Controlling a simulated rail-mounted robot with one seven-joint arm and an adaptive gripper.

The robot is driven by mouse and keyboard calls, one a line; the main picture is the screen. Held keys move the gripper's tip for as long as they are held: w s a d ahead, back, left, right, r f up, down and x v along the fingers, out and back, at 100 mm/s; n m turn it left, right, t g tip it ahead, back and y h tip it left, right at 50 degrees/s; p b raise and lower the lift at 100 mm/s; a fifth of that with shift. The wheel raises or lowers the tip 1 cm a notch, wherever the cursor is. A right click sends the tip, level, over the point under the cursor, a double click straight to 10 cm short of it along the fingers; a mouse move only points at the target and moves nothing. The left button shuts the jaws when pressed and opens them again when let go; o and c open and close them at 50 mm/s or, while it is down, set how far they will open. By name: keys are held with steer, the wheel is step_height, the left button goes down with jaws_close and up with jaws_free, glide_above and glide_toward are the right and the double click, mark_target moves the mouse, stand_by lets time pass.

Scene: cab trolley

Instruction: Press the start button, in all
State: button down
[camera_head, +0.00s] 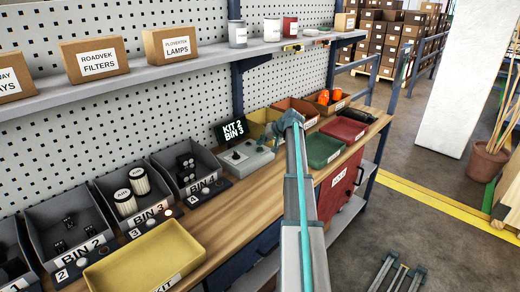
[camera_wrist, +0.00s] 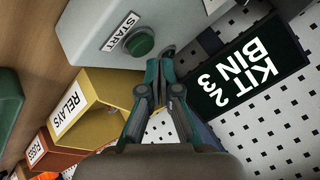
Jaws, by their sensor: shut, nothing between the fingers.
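The green start button (camera_wrist: 139,42) sits on a grey control box (camera_wrist: 95,45) beside a label reading START. The box also shows in the head view (camera_head: 250,163) on the wooden bench. My gripper (camera_wrist: 161,68) is shut and empty. In the wrist view its fingertips are just beside and below the button; I cannot tell whether they touch the box. In the head view my arm hides the fingertips. A dark display (camera_wrist: 247,62) reads KIT 2, BIN 3; it stands behind the box in the head view (camera_head: 232,131).
A yellow RELAYS bin (camera_wrist: 100,95) is close to my gripper. Grey bins, including BIN 3 (camera_head: 152,210), and a yellow KIT tray (camera_head: 145,262) stand left on the bench. A green tray (camera_head: 324,148) and a red tray (camera_head: 345,129) lie right. A shelf (camera_head: 190,68) runs above.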

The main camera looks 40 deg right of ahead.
mark_target(262, 149)
steer(key=shift+r+p, duration=0.9)
steer(key=shift+r, duration=1.65)
steer(key=shift+d+f, duration=0.1)
